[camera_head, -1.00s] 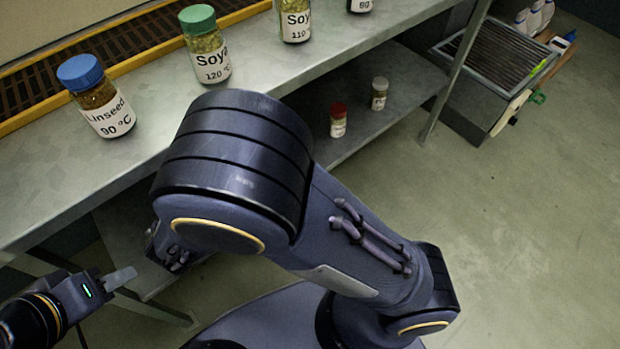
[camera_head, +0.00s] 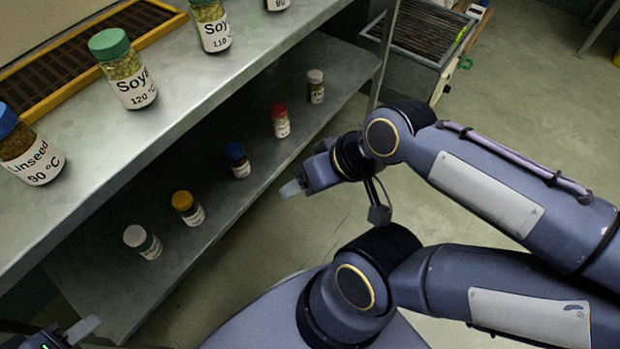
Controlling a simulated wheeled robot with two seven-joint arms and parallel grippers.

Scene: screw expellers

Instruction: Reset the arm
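My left gripper (camera_head: 84,330) is at the bottom left corner, mostly cut off by the picture's edge. One pale fingertip shows, with nothing seen in it. My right gripper (camera_head: 292,188) points left, in front of the lower shelf's edge. Its pale fingertips show end on with nothing seen between them, and their gap cannot be made out. My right arm (camera_head: 490,195) reaches in from the right side, bent at the wrist. Neither gripper is seen touching a jar.
The upper shelf (camera_head: 105,165) holds jars: Linseed (camera_head: 35,158), Soya 120 (camera_head: 130,85) and Soya 110 (camera_head: 213,32). The lower shelf (camera_head: 100,270) holds several small jars, including a blue-capped one (camera_head: 238,163) near my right gripper. Open floor (camera_head: 530,130) lies to the right.

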